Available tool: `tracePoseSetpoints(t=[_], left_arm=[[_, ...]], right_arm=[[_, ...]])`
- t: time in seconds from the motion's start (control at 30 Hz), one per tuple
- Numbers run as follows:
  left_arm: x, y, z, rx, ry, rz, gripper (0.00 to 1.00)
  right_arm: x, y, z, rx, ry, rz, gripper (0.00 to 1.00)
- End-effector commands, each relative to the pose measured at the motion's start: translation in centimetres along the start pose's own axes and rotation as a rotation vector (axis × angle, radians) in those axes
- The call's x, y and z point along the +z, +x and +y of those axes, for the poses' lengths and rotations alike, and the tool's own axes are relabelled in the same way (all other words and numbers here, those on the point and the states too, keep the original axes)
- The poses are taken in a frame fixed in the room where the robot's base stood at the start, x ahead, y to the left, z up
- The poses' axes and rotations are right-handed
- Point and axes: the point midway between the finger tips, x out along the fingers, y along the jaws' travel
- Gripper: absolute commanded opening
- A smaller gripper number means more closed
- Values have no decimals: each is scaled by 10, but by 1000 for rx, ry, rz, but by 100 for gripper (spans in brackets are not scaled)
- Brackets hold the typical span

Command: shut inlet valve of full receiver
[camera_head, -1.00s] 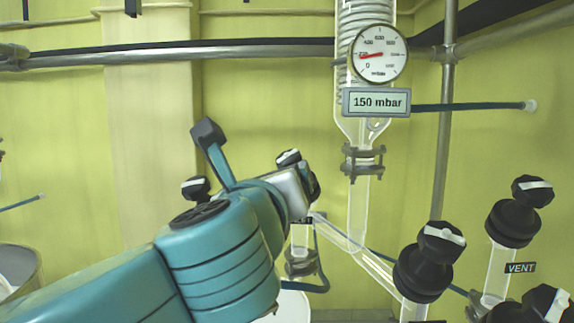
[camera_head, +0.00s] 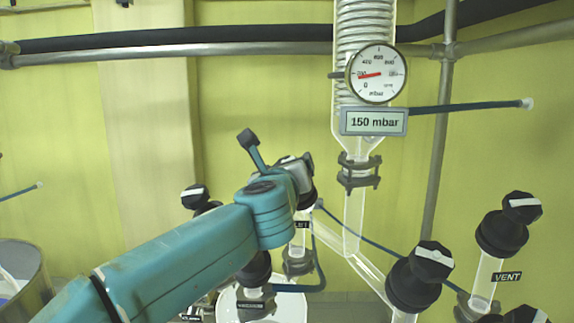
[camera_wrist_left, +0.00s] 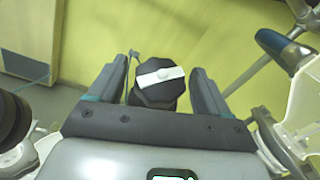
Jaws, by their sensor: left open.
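A black valve knob with a white bar (camera_wrist_left: 160,95) sits between the fingers of my left gripper (camera_wrist_left: 160,66) in the left wrist view. The fingers are open, one on each side, with gaps showing at both sides. The white bar lies nearly across the picture, slightly tilted. In the head view my left gripper (camera_head: 304,182) is over a glass valve stem (camera_head: 300,238), whose partly hidden label shows the letters "LET" (camera_head: 301,225). The gripper hides most of that knob. A white round vessel (camera_head: 232,308) stands below, partly covered by my arm. My right gripper is not seen.
Other black valves stand close by: one at the left (camera_head: 195,196), one below my arm (camera_head: 256,268), and one on the slanted glass tube (camera_head: 422,272). The VENT valve (camera_head: 505,222) is at the right. A gauge (camera_head: 377,74) and a "150 mbar" sign (camera_head: 374,122) hang above.

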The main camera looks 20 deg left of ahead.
Motion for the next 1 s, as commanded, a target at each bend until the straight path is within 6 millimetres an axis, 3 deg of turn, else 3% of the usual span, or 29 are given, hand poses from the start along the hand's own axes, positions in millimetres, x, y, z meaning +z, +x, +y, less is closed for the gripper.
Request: tracePoseSetpoints(t=[0.1,0.27,0.67,1.0], left_arm=[[0,0,0,0,0,0,78],[0,0,0,0,0,0,27],[-2,1,2,-50,24,2,27],[-1,1,3,-271,132,1,27]], right_arm=[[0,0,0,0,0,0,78],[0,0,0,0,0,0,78],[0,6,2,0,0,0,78],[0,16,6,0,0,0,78]])
